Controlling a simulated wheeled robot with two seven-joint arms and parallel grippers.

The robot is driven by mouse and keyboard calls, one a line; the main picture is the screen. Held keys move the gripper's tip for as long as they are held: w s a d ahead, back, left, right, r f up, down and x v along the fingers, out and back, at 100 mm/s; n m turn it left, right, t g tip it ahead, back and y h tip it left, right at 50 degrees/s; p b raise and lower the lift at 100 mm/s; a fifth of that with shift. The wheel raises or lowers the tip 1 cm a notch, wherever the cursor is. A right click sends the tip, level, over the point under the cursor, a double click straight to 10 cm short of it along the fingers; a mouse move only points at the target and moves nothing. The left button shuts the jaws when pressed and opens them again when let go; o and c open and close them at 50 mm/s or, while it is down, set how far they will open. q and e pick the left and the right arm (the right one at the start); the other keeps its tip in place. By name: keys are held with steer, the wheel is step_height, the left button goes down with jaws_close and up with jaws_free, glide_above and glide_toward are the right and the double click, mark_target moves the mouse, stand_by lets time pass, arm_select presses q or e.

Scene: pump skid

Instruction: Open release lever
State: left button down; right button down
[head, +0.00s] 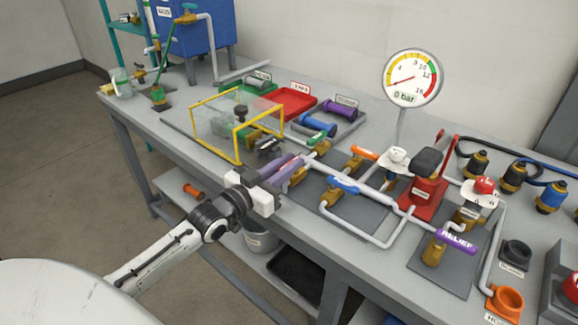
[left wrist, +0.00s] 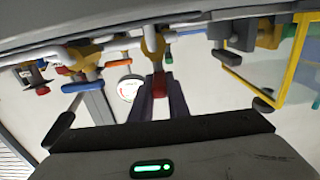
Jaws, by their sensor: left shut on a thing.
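My left gripper (head: 288,170) reaches over the bench's front edge to the pipework beside the yellow-framed box. Its two purplish fingers are shut on a small red part (left wrist: 158,85) below a brass valve body (left wrist: 153,42) in the left wrist view. The fingers hide most of this part in the head view, and I can read no label on it, so I cannot tell whether it is the release lever. A purple lever marked RELIEF (head: 456,242) sits on a brass valve at the right, apart from the gripper. My right gripper is not in view.
A yellow-framed clear box (head: 237,131) stands left of the gripper. A blue lever (head: 343,186), an orange lever (head: 364,153) and a red hand pump (head: 425,187) stand to the right. The gauge (head: 412,78) reads 0 bar. A red tray (head: 291,103) lies behind.

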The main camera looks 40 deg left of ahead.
arm_select(q)
steer(key=c, duration=1.7)
jaws_free()
steer(key=shift+s, duration=0.45)
steer(key=s, duration=0.6)
steer(key=s+a, duration=0.1)
steer(key=s, duration=0.2)
steer(key=shift+s, duration=0.2)
